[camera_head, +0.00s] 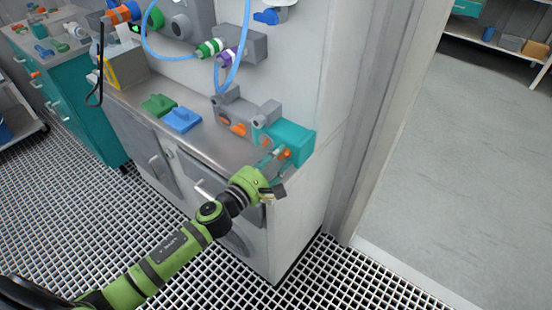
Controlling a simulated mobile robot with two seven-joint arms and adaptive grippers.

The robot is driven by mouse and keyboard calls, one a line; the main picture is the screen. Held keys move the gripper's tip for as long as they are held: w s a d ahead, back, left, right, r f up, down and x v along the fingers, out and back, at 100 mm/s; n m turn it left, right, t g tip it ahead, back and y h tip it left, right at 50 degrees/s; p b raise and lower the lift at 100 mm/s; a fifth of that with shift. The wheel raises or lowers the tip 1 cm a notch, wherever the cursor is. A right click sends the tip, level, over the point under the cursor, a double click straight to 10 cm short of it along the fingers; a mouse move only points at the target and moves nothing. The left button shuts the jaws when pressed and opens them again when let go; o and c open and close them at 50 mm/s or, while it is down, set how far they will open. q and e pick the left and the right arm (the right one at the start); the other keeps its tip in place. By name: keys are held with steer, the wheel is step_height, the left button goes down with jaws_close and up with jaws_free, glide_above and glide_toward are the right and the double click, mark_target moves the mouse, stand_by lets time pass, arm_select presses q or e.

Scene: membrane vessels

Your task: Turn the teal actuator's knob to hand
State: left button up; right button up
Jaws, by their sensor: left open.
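The teal actuator (298,137) sits at the right end of the metal counter, against the wall panel. A small orange knob (285,154) shows on its front face. My left gripper (279,160) reaches up from the lower left, and its fingers are right at this knob, partly covering the actuator's front. The gripper is open; I cannot tell whether the fingers touch the knob or which way the knob points. My right gripper is not in view.
A grey actuator (231,112) with orange knobs stands just left of the teal one. Blue (182,120) and green (158,104) blocks lie on the counter (215,150). Blue hoses hang above from valves on the wall. A doorway opens to the right, with clear floor (470,190).

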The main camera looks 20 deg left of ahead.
arm_select(q)
jaws_close()
steer(key=n, duration=0.5)
steer(key=shift+f, duration=0.1)
jaws_free()
